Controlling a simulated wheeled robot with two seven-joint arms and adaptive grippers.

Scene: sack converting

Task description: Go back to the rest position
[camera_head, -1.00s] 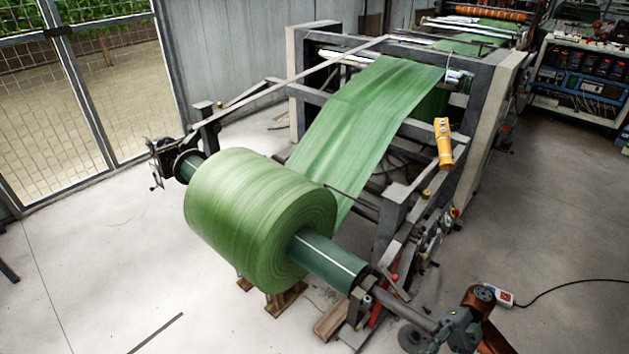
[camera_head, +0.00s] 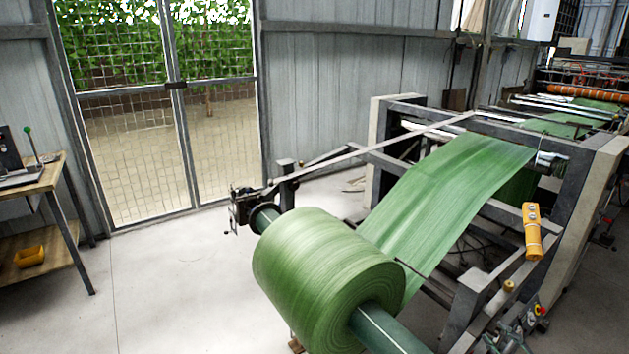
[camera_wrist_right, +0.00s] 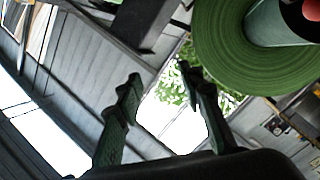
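My right gripper (camera_wrist_right: 159,76) shows in the right wrist view, its two dark fingers apart with nothing between them. I cannot make it out clearly in the head view. My left gripper is in neither view. The large green roll (camera_head: 325,275) sits on its shaft at the lower middle of the head view. It also shows at the upper right of the right wrist view (camera_wrist_right: 215,45), apart from the fingers. A green web (camera_head: 450,195) runs from the roll up to the machine frame (camera_head: 590,175).
A yellow pendant control (camera_head: 533,230) hangs on the machine's near side. A wooden bench (camera_head: 50,180) with a yellow bin (camera_head: 30,256) on its lower shelf stands at the left. A mesh gate (camera_head: 160,120) is behind. The floor (camera_head: 170,290) between bench and roll is clear.

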